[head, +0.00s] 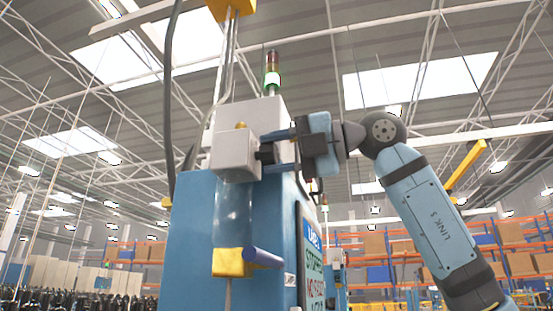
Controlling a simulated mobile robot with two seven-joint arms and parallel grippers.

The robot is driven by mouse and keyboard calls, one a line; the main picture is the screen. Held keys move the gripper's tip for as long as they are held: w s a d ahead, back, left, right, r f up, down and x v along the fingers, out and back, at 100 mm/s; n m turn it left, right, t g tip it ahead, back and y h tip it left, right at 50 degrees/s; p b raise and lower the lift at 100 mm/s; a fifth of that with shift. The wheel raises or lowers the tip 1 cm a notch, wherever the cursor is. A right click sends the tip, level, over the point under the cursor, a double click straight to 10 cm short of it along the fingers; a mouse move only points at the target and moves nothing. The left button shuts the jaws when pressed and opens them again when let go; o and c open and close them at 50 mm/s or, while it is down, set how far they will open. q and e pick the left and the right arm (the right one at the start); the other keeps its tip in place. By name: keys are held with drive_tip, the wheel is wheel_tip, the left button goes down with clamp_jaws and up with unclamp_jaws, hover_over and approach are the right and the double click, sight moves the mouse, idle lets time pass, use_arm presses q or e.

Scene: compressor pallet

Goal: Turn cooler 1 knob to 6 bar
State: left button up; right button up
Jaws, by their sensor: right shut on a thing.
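A blue cooler cabinet (195,235) stands in the middle of the head view. On its front is a grey regulator block (234,152) with a clear bowl (234,205) below it. A small dark knob (266,153) sticks out of the block's right side. My right gripper (268,151) comes in from the right with one finger above the knob and one below. It is shut on the knob, and the fingers hide part of it. No pressure reading is legible. My left gripper is not in view.
A yellow fitting (228,263) with a blue cylinder (263,257) sits under the bowl. A signal tower (271,76) with a green light and dark hoses (169,95) rise above. Orange racks (410,245) stand far behind.

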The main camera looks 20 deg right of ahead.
drive_tip(key=shift+d+r+m+b, duration=0.1)
drive_tip(key=shift+m+b, duration=0.25)
drive_tip(key=shift+m, duration=0.55)
drive_tip(key=o, duration=0.9)
drive_tip(key=shift+d, duration=0.1)
drive_tip(key=b+v, duration=0.1)
drive_tip(key=v, duration=1.2)
drive_tip(key=shift+s+d, duration=0.2)
drive_tip(key=shift+d, duration=0.05)
